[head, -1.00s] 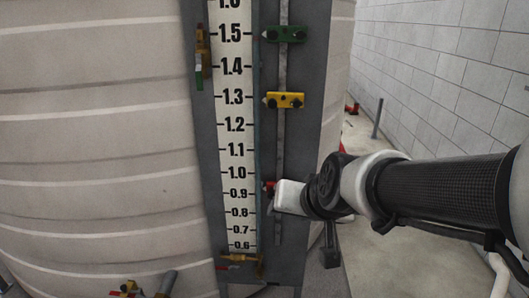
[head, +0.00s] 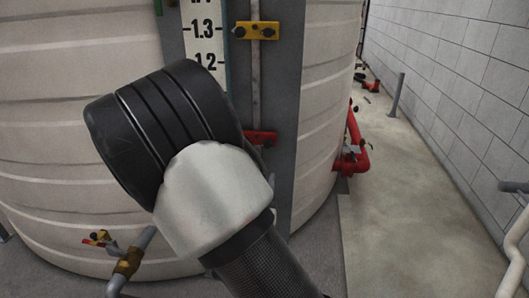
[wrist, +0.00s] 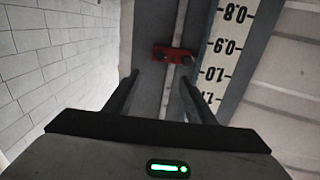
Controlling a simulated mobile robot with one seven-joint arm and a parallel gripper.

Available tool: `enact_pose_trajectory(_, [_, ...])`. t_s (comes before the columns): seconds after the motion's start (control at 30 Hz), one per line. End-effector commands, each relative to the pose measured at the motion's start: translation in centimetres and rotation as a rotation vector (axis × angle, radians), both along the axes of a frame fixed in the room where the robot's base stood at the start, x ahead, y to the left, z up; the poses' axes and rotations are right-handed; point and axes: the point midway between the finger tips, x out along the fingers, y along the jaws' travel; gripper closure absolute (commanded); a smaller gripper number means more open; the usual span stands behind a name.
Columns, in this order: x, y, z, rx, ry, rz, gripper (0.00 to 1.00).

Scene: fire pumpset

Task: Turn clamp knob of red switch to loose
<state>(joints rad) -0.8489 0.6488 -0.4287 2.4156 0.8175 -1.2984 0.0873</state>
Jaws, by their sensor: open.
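The red switch (head: 260,137) is on the vertical rail right of the white level scale (head: 206,32), partly hidden behind my arm in the head view. In the wrist view the red switch (wrist: 174,54) lies across the rail ahead of my gripper, near the 0.9 mark, with the scale numbers upside down. Dark knobs show on it, but which way the clamp knob is turned is too small to tell. My gripper (wrist: 159,79) is open and empty, its two fingers apart on either side of the rail, short of the switch. The head view hides my gripper behind my arm.
A yellow switch (head: 257,30) sits higher on the same rail. The large pale tank (head: 75,140) curves behind the panel. Red piping (head: 355,150) stands at its right side. A brass valve (head: 127,262) is low at left. The floor at right is mostly clear.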

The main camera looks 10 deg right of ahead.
Motion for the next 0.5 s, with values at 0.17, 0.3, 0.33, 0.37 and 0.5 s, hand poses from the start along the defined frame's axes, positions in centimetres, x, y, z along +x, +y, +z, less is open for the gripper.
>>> enact_pose_trajectory(0.17, [1.6, -0.5, 0.0, -0.003, -0.007, -0.003, 0.50])
enact_pose_trajectory(0.3, [4.2, -1.4, 0.0, -0.003, -0.007, -0.003, 0.50])
enact_pose_trajectory(0.33, [4.8, -1.6, 0.0, -0.003, -0.007, -0.003, 0.50])
enact_pose_trajectory(0.37, [5.4, -1.9, 0.0, -0.004, -0.007, -0.004, 0.50])
enact_pose_trajectory(0.5, [8.4, -2.8, 0.0, -0.004, -0.006, -0.002, 0.50])
